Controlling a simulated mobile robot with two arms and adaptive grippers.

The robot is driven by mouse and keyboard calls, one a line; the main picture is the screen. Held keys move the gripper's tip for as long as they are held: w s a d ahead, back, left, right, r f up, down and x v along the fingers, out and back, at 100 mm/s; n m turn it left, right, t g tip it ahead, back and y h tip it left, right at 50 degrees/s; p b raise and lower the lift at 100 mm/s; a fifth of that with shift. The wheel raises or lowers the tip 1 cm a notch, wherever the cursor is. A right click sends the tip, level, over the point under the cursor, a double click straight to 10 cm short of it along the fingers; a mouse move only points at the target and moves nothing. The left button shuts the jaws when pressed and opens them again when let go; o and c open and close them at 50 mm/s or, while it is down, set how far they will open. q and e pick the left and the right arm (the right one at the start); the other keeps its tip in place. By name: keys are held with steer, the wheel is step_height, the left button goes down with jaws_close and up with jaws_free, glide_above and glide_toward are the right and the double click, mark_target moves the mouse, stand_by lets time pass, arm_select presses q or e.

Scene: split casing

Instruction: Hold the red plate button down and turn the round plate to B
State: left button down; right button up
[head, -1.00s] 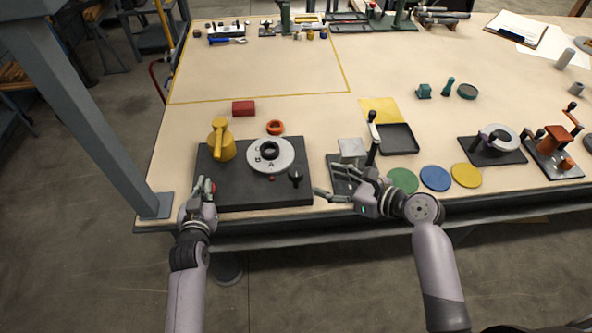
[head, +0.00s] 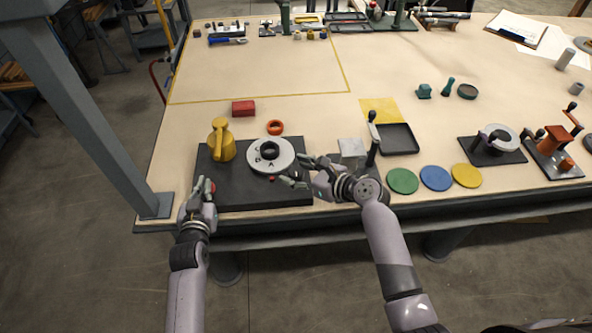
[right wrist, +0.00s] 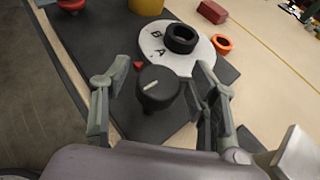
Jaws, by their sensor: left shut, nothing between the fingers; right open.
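A dark base board (head: 235,195) carries a round white plate (head: 285,160) with a black hub and letters. It also shows in the right wrist view (right wrist: 202,57), with A nearest a small red triangle (right wrist: 138,66) and B further round. A red button (head: 211,187) is at the board's left front corner. My left gripper (head: 204,184) is shut and empty right beside it; I cannot tell whether it presses it. My right gripper (right wrist: 158,80) is open, with its fingers either side of a black knob (right wrist: 157,90) with a white line, at the board's right front.
A yellow-orange jug-like part (head: 222,142) stands on the board's left. An orange ring (head: 275,127) and a red block (head: 243,108) lie behind it. A metal block (head: 352,150) and a black tray (head: 398,138) are to the right. Green, blue and yellow discs lie along the front edge.

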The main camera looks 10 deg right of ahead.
steer(key=shift+w+a+f, duration=0.15)
steer(key=shift+w+a, duration=0.05)
steer(key=shift+c, duration=0.5)
steer(key=c, duration=1.1)
